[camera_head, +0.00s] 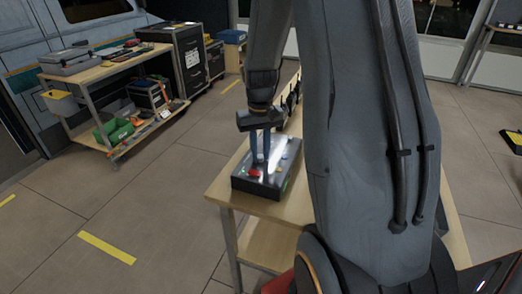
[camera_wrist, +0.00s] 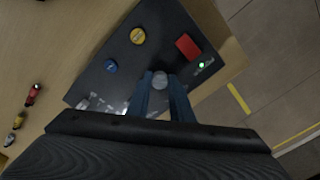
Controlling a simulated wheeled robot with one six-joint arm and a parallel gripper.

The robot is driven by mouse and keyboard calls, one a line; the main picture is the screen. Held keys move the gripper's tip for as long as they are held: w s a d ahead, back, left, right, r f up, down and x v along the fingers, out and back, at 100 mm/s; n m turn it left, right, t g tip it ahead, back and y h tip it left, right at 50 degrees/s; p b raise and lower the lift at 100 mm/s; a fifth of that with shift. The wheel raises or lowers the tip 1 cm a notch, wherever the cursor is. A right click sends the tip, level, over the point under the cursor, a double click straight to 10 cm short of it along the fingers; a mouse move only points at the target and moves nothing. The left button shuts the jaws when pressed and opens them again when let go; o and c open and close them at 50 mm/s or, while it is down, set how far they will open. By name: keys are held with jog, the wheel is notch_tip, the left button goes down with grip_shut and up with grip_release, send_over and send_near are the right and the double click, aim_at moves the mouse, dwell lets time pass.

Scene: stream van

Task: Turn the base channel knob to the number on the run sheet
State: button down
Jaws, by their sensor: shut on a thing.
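A dark control box (camera_head: 241,183) stands near the corner of the wooden table. In the wrist view its sloping panel (camera_wrist: 150,61) carries a round grey knob (camera_wrist: 160,78), a yellow round piece (camera_wrist: 138,36), a blue round piece (camera_wrist: 111,66), a red block (camera_wrist: 188,46) and a lit green lamp (camera_wrist: 202,65). My gripper (camera_head: 260,162) points down at the panel. In the wrist view my gripper's blue fingers (camera_wrist: 160,86) are shut on the grey knob. I cannot read the knob's markings or its number. No run sheet can be made out.
The wooden table (camera_head: 222,186) also bears a row of dark upright devices (camera_head: 290,97) behind the box. Small red and yellow pieces (camera_wrist: 33,95) lie beside it. A cart (camera_head: 72,86) and black cases (camera_head: 188,67) stand back left. The floor at left is clear.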

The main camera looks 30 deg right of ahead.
aim_at(260, 155)
jog(key=m+p, duration=0.1)
jog(key=m, duration=0.3)
jog(key=shift+w+m, duration=0.1)
jog(key=shift+m, duration=0.3)
jog(key=shift+w+m, duration=0.1)
jog(key=shift+m, duration=0.2)
jog(key=c, duration=1.6)
grip_release()
jog(key=shift+o, duration=0.2)
jog(key=shift+r+b, duration=0.45)
jog(key=shift+r, duration=3.5)
jog(key=s+a+f+n, duration=0.3)
jog(key=s+a+n, duration=0.5)
jog(key=s+a, duration=0.7)
jog(key=shift+t, duration=0.4)
